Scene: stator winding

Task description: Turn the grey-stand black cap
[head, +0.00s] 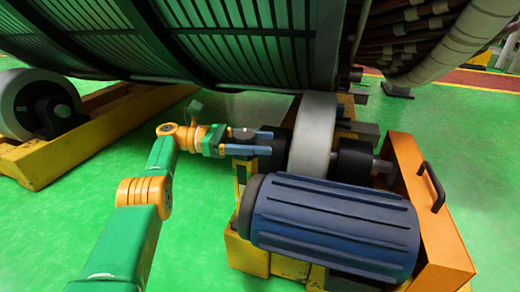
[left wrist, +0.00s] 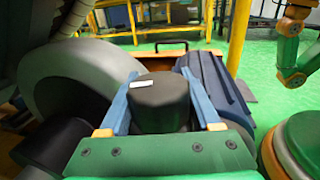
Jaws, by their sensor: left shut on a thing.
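The black cap (head: 279,152) is a dark cylinder on the left side of the grey roller (head: 315,132) in the head view. In the left wrist view the black cap (left wrist: 160,104) shows large in the centre, with a small white mark on its top. My left gripper (head: 268,143) reaches it from the left. Its two blue fingers lie along opposite sides of the cap and are shut on it. The fingers hide part of the cap in the head view. My right gripper is in neither view.
A blue ribbed motor (head: 335,225) stands close in front of the cap. An orange bracket (head: 430,210) with a black handle is to the right. The large stator drum (head: 240,45) hangs above. A yellow stand (head: 85,135) with another roller is at left. Green floor is free between.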

